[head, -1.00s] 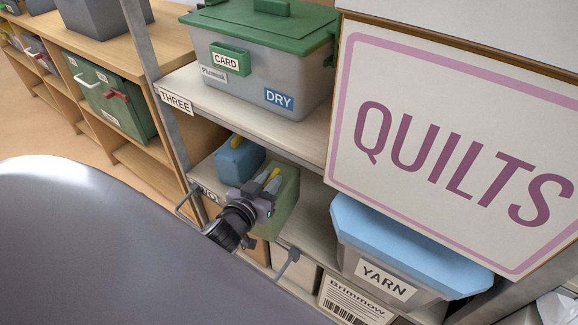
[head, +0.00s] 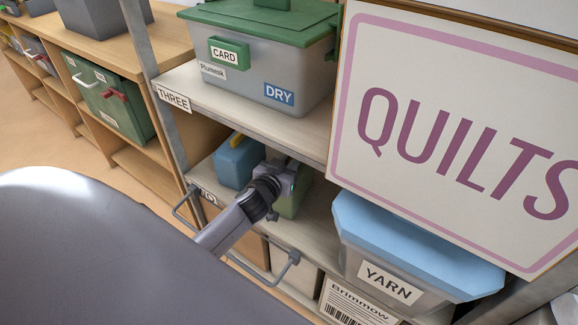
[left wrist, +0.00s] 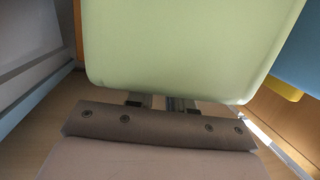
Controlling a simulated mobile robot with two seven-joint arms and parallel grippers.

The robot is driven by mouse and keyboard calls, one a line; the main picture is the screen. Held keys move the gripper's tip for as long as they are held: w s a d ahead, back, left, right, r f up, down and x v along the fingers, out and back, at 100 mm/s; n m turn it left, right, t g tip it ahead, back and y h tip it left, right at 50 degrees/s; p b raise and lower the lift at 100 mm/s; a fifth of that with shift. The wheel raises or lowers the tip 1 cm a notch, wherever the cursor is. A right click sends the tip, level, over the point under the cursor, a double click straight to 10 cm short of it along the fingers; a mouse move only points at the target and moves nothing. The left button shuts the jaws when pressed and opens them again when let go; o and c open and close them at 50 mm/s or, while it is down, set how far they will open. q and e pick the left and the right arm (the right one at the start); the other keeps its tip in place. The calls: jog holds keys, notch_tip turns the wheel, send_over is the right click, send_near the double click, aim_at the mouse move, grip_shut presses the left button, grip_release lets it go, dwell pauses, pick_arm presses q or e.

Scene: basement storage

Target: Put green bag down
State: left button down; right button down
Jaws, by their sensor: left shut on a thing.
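The green bag (head: 291,204) is over the middle shelf of the rack in the head view, mostly hidden behind my left gripper (head: 288,174). In the left wrist view the pale green bag (left wrist: 190,45) fills the upper middle, right against my left gripper (left wrist: 162,103). The left gripper is shut on the bag; its fingertips are mostly hidden. I cannot tell whether the bag's base touches the shelf. My right gripper is in neither view.
A blue bag (head: 237,163) with a yellow handle stands just left of the green bag. The YARN bin (head: 405,248) with a blue lid is to the right. The upper shelf (head: 215,103) holds the DRY bin (head: 262,70). The QUILTS sign (head: 455,130) covers the right side.

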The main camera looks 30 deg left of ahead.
pick_arm(q)
jog(key=shift+r, duration=0.1)
jog(key=c, duration=1)
grip_release()
jog(key=shift+f, duration=0.2)
